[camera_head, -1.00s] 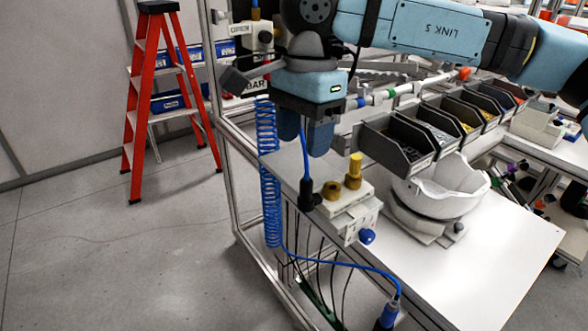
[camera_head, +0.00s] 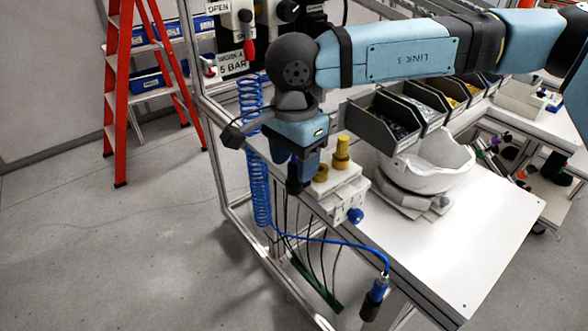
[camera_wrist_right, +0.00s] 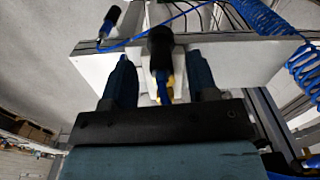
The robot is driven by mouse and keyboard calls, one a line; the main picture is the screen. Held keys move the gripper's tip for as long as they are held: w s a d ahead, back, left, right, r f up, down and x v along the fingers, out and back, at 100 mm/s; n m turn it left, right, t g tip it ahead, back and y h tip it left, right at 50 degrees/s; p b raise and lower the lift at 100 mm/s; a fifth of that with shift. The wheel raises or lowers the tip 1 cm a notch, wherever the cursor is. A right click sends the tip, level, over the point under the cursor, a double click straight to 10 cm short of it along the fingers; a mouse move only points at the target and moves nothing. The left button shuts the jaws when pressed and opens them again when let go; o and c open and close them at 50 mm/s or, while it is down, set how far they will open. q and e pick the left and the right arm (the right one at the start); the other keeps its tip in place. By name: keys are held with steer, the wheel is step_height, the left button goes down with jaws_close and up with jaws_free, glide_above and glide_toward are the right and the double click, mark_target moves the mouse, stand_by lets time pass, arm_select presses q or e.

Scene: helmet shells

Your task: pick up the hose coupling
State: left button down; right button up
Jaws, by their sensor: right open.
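The hose coupling (camera_head: 293,183), a black cylinder with a thin blue part above it, stands at the left edge of the bench, beside the white valve block. My right gripper (camera_head: 296,164) points down over it, with its blue fingers close around its upper part. In the right wrist view, the coupling (camera_wrist_right: 160,48) shows between the two spread fingers of my right gripper (camera_wrist_right: 160,65), with space on both sides. The fingers and arm partly hide it in the head view. My left gripper is not in view.
The white block (camera_head: 338,192) with yellow fittings and a blue knob is close beside the gripper. A blue coiled hose (camera_head: 258,185) hangs left. Another blue-black connector (camera_head: 374,298) hangs at the front edge. A white helmet shell (camera_head: 432,165) and parts bins (camera_head: 395,112) stand right.

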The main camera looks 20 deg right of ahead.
mark_target(294, 178)
steer(key=shift+f, duration=1.4)
jaws_close()
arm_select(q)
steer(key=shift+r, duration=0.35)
arm_select(e)
steer(key=shift+r, duration=0.1)
